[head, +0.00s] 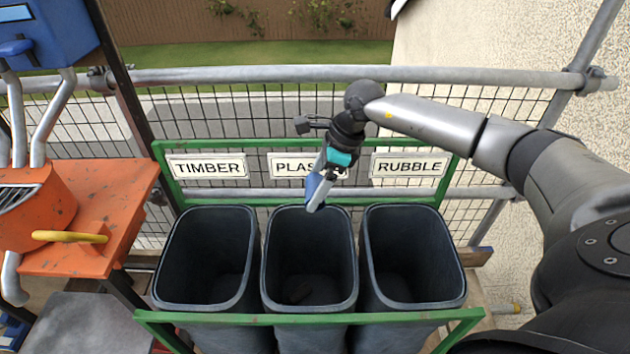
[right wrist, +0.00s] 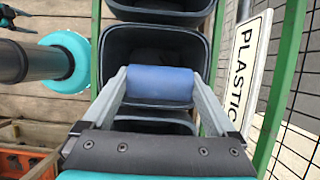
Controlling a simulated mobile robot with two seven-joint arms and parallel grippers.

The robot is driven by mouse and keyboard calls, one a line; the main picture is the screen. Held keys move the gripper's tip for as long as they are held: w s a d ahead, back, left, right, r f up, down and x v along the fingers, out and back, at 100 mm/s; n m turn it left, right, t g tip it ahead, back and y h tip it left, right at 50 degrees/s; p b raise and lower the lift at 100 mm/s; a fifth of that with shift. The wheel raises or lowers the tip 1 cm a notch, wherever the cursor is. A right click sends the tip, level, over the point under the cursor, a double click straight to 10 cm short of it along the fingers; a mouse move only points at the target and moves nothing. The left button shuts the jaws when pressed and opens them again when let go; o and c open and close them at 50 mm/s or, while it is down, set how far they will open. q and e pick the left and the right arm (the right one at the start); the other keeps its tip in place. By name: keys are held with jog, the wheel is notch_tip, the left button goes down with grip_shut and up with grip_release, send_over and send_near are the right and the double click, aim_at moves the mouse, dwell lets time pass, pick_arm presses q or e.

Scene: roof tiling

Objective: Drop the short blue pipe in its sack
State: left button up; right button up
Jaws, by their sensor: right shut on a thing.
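My right gripper (head: 317,196) is shut on the short blue pipe (right wrist: 160,83). In the right wrist view the pipe lies crosswise between the two grey fingertips, with dark bin space behind it. In the head view the pipe (head: 312,184) is a small blue patch beside the fingers, partly hidden. The gripper points down over the back part of the middle dark sack-like bin (head: 308,304), around rim height or above it. The PLASTIC sign (head: 290,166) stands behind this bin, its right end covered by my gripper. My left gripper does not show clearly.
The TIMBER bin (head: 205,306) stands left and the RUBBLE bin (head: 415,304) right, close against the middle one. A green frame (head: 300,319) surrounds them. A mesh fence and a grey rail (head: 240,74) run behind. An orange machine (head: 100,255) stands at left.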

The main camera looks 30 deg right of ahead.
jog(key=shift+f, duration=0.5)
jog(key=o, duration=0.9)
jog(key=shift+o, duration=0.4)
jog(key=p+v, duration=0.1)
jog(key=v, duration=1.4)
jog(key=shift+r, duration=0.15)
